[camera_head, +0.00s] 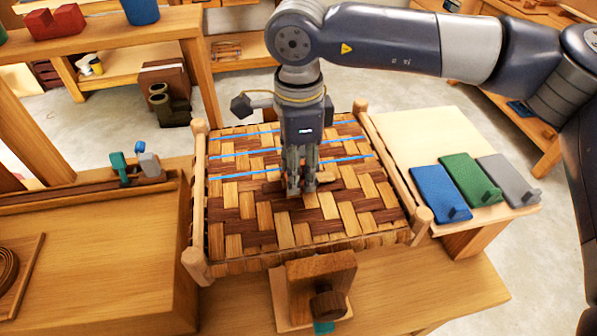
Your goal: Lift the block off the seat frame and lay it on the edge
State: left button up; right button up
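The woven bark seat (250,215) lies in a pale wooden frame with rounded side rails (199,165), and blue strips (232,154) cross its far part. My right gripper (302,188) points down over the middle of the seat, its two fingers close together. A small light wooden piece (326,177), possibly the block, shows just right of the fingertips at the weave. The fingers partly hide it, and I cannot tell whether they grip it or whether it touches the seat. My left gripper is not in view.
Blue (440,192), green (471,179) and grey (508,179) handled plates lie on the pale board at right. A brown wooden fixture (318,283) stands at the front edge. Teal (120,167) and grey (148,160) tools stand in the left rack. The front-right table is clear.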

jog(key=shift+r, duration=0.1)
jog(key=shift+c, duration=0.4)
jog(key=shift+r+p, duration=0.35)
jog(key=shift+r, duration=0.25)
notch_tip(320, 180, up, 3)
jog(key=shift+f+p, duration=0.1)
jog(key=shift+p, duration=0.55)
jog(key=s, duration=0.1)
jog(key=s+b, duration=0.2)
jog(key=shift+s+d+f, duration=0.15)
jog(key=shift+d+f, duration=0.1)
jog(key=shift+f, duration=0.15)
jog(key=s+b, duration=0.1)
jog(key=s, duration=0.3)
jog(key=s+d+r+b, duration=0.1)
jog(key=s, duration=0.2)
jog(key=s+d+b, duration=0.1)
jog(key=s+b, duration=0.1)
jog(key=s, duration=0.2)
jog(key=shift+s+r, duration=0.25)
jog(key=shift+s, duration=0.05)
jog(key=shift+s+r, duration=0.1)
jog(key=shift+s, duration=0.35)
jog(key=shift+d, duration=0.1)
